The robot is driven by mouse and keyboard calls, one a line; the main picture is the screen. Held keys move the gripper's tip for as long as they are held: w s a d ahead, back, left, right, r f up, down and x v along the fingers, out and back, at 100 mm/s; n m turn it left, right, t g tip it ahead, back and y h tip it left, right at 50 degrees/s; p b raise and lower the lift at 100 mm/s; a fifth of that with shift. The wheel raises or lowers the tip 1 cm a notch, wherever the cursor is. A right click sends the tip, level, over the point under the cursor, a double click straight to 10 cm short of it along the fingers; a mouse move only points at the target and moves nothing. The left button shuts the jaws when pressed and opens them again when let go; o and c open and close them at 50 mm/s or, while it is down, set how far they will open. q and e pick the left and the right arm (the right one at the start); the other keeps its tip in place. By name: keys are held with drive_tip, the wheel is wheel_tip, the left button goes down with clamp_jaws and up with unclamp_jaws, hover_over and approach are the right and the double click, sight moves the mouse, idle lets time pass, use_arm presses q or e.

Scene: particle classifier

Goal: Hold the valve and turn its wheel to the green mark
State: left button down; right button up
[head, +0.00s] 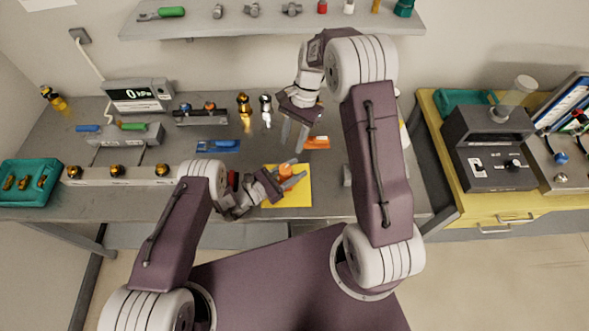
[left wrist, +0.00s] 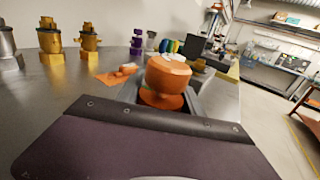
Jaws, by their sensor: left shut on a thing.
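My left gripper (head: 291,178) is shut on an orange part, which I take to be the valve (head: 286,170), above the yellow mat (head: 299,199). In the left wrist view the valve (left wrist: 166,80) is a rounded orange piece with a flared lower part between the fingers.
An orange mat (head: 317,142) with a small orange piece lies right of my right gripper. Brass and silver fittings (head: 245,108), a blue mat (head: 218,146), a gauge box (head: 138,95) and a teal tray (head: 31,183) occupy the bench's left side. A shelf (head: 270,22) hangs behind.

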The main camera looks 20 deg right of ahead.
sight(285, 169)
drive_tip(key=shift+o, duration=1.2)
use_arm(q)
drive_tip(key=shift+s+a, duration=0.1)
use_arm(e)
drive_tip(key=s+a+r+n+t+h, duration=0.2)
drive_tip(key=s+a+r+n+h, duration=0.15)
drive_tip(key=n, duration=0.25)
drive_tip(key=f, duration=1.3)
drive_tip(key=shift+w, duration=0.35)
drive_tip(key=shift+r, duration=0.1)
clamp_jaws()
